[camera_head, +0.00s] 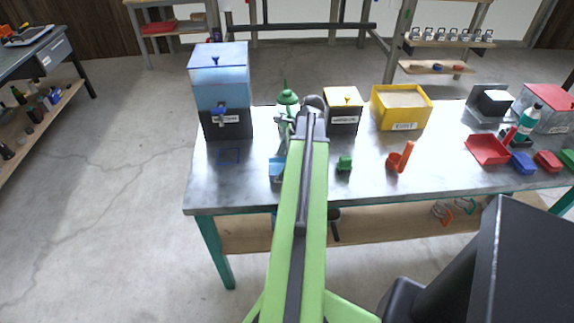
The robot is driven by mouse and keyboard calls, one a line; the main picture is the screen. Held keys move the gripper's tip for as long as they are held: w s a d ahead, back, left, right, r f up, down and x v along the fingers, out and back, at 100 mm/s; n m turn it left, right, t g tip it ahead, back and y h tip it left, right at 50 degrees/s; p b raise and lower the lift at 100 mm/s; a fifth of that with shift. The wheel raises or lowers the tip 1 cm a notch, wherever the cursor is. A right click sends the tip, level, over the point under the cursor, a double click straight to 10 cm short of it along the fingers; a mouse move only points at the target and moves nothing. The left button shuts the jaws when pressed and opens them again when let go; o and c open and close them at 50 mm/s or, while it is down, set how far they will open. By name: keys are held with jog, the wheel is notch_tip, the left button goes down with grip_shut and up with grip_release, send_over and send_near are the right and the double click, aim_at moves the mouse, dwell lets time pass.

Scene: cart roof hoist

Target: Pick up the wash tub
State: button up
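I cannot tell for sure which thing is the wash tub, as the labels are too small to read. The most tub-like thing is an open yellow bin (417,118) with a pale inside and a white label. It stands at the back of the metal bench, right of my arm. My green arm reaches forward over the bench's front edge. Its far end, by my gripper (306,122), is left of the yellow bin and apart from it. The fingers are hidden or too small to read. A small blue thing (276,167) shows partly beside the arm.
A blue-topped tank (220,85) stands at the bench's left end. A green can (288,97) and a black box (343,117) flank the arm's end. An orange-red holder (400,158) and red tray (487,150) lie right. Bare bench top (235,185) shows front left.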

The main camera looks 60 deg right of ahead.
jog(key=shift+f, duration=0.2)
jog(key=c, duration=1.6)
